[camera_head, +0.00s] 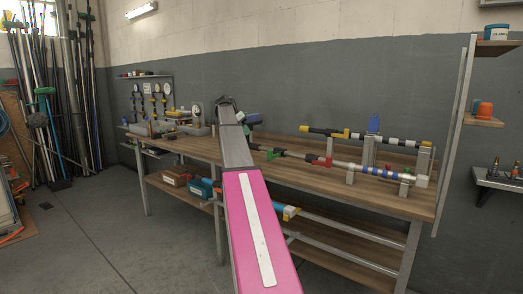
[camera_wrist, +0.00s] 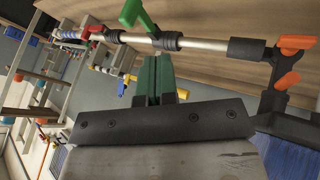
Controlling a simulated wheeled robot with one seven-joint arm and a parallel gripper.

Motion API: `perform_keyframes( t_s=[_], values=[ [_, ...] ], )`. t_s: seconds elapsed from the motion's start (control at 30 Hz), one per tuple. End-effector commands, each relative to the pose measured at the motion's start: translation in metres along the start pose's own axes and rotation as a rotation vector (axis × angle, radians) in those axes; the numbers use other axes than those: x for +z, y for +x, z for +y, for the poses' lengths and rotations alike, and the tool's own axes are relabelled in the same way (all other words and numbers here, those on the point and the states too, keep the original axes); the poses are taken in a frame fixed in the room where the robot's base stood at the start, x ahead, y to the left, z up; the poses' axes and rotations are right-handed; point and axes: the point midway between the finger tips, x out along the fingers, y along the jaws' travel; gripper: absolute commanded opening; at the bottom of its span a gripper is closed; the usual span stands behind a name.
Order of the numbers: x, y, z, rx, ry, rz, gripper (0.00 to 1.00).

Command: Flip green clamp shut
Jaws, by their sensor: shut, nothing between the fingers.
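The green clamp (camera_wrist: 137,15) is in the wrist view at the top centre. Its green lever stands out at an angle from a black collar (camera_wrist: 166,42) on a silver pole (camera_wrist: 207,44), so it looks open. My gripper (camera_wrist: 158,62) is shut, with dark green fingers and nothing between them. Its tips are close to the collar, on the side opposite the lever; I cannot tell if they touch. In the head view my gripper (camera_head: 248,129) is small beyond my arm, above the bench near the pole's left part.
An orange clamp (camera_wrist: 291,43) is at the right of the wrist view and a red clamp (camera_wrist: 93,31) at the left. A wooden workbench (camera_head: 400,198) bears the pole on grey supports. A second pole (camera_head: 391,139) lies behind, with a blue upright piece (camera_head: 374,124).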

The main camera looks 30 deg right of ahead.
Motion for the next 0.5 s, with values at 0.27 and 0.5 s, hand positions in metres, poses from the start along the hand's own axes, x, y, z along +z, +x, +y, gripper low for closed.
perform_keyframes(
  t_s=[0.27,0.5],
  values=[
    [0.001,0.011,0.0,0.001,-0.001,-0.001,0.0],
    [0.002,0.051,0.001,0.001,-0.002,-0.001,0.0]
  ],
)
